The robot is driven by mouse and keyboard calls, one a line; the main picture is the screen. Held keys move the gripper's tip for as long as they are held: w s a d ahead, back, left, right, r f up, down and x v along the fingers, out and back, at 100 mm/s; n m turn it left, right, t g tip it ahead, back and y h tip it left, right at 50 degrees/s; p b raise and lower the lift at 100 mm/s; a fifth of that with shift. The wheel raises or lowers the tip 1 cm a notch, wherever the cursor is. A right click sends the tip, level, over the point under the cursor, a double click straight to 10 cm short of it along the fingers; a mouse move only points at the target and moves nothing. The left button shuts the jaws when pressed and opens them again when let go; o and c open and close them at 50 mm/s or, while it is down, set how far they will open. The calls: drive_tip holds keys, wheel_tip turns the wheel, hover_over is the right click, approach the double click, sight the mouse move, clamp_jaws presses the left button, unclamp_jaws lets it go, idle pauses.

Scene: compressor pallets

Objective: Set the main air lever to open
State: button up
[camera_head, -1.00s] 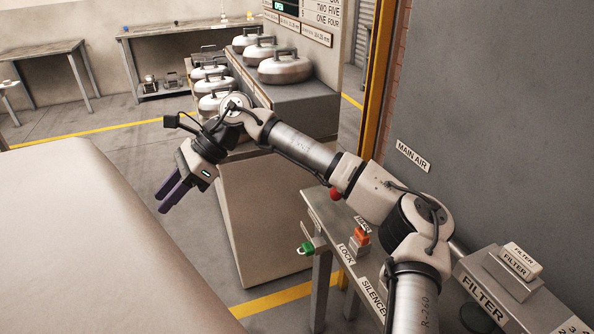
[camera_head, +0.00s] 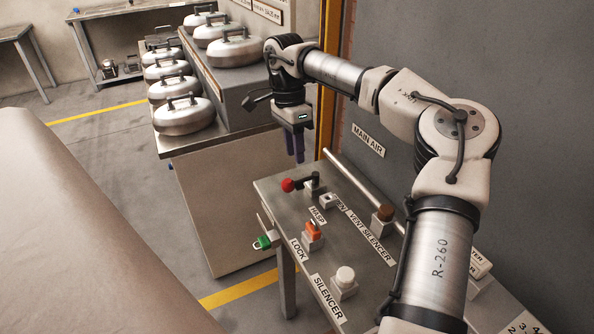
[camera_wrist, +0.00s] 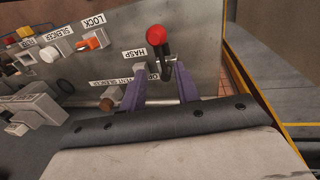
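The main air lever (camera_head: 303,183) is a short black handle with a red ball knob (camera_head: 288,185), on the grey bench under the MAIN AIR sign (camera_head: 368,140). In the head view the handle points left, away from the partly readable OPEN label (camera_head: 338,202). My gripper (camera_head: 295,160) hangs above the lever, fingers pointing down. In the wrist view the purple fingers of my gripper (camera_wrist: 161,88) are apart with nothing held. The lever (camera_wrist: 167,66) and red knob (camera_wrist: 156,36) appear ahead, between and beyond the fingertips. Contact with the lever is not visible.
A pipe (camera_head: 362,188) runs along the bench back by the wall. Metal canisters (camera_head: 184,115) stand left on a cabinet.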

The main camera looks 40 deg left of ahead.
sight(301, 182)
drive_tip(key=f, duration=0.4)
drive_tip(key=d+f, duration=0.1)
drive_tip(key=f, duration=0.1)
drive_tip(key=shift+s+f, duration=0.2)
drive_tip(key=shift+s, duration=0.1)
clamp_jaws()
